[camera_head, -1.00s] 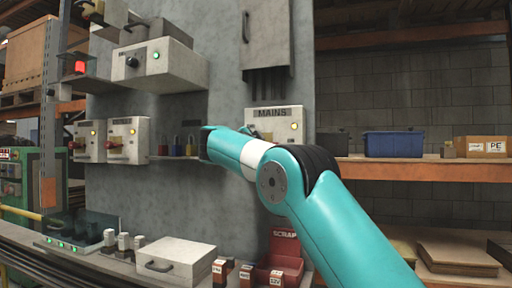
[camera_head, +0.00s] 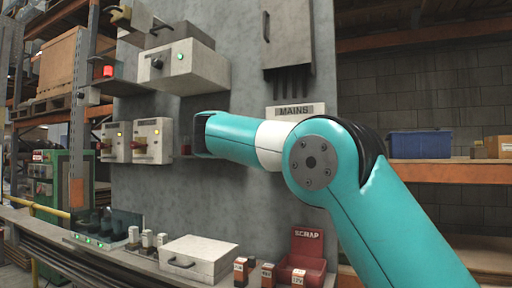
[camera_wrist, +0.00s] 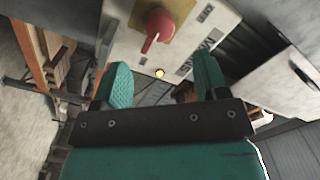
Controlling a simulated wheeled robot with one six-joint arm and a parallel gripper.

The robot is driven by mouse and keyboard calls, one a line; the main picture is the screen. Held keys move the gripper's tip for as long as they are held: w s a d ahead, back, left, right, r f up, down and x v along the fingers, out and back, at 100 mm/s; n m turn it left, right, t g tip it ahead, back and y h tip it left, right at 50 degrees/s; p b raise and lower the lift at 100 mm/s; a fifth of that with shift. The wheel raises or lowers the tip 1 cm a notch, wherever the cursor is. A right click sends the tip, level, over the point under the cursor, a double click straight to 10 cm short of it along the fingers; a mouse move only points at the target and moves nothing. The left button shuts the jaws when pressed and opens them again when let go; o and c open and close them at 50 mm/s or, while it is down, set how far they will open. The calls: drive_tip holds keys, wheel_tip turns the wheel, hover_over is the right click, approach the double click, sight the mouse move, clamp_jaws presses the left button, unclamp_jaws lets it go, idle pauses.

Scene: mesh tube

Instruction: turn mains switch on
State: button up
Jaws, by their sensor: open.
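The mains box (camera_head: 297,111) is on the grey panel. In the head view my arm covers all but its top strip with the MAINS label. In the wrist view the box (camera_wrist: 213,22) shows upside down, with a red rotary handle (camera_wrist: 157,27) on a yellow plate, a lit yellow lamp (camera_wrist: 159,73) and the MAINS label (camera_wrist: 195,52). My gripper (camera_wrist: 163,75) is open and empty, its two teal fingers apart. The handle shows beyond the fingertips, apparently not touched. The fingers are hidden in the head view.
Two similar boxes with red handles (camera_head: 152,140) are on the panel at left. A grey box with conduits (camera_head: 289,35) is above the mains box. Below are a white case (camera_head: 200,258) and a red scrap bin (camera_head: 304,262). A blue bin (camera_head: 420,144) is on the right shelf.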

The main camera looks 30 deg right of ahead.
drive_tip(key=v, duration=0.7)
drive_tip(key=shift+s+a+b, duration=0.25)
drive_tip(key=shift+b, duration=0.1)
drive_tip(key=s+a+f+n+g+y, duration=0.1)
drive_tip(key=s+a+f+n+y, duration=0.25)
drive_tip(key=f+n+y, duration=0.45)
drive_tip(key=s+a+f+n+y, duration=0.3)
drive_tip(key=a+f+n+y, duration=0.2)
drive_tip(key=f+n, duration=0.45)
drive_tip(key=s+a+f+n+g+y, duration=0.25)
drive_tip(key=s+f+n, duration=0.2)
drive_tip(key=s, duration=0.55)
drive_tip(key=s+a+f+n+g+y, duration=0.1)
drive_tip(key=s+a+f+n+g, duration=0.2)
drive_tip(key=s+f, duration=0.5)
drive_tip(key=s+a+f+n+g+y, duration=0.1)
drive_tip(key=s+f+n+g+y, duration=0.3)
drive_tip(key=s, duration=0.8)
wheel_tip(320, 180, up, 20)
drive_tip(key=w+m+h+p, duration=0.1)
drive_tip(key=h+p, duration=0.1)
drive_tip(key=p, duration=1.6)
drive_tip(key=shift+a, duration=0.2)
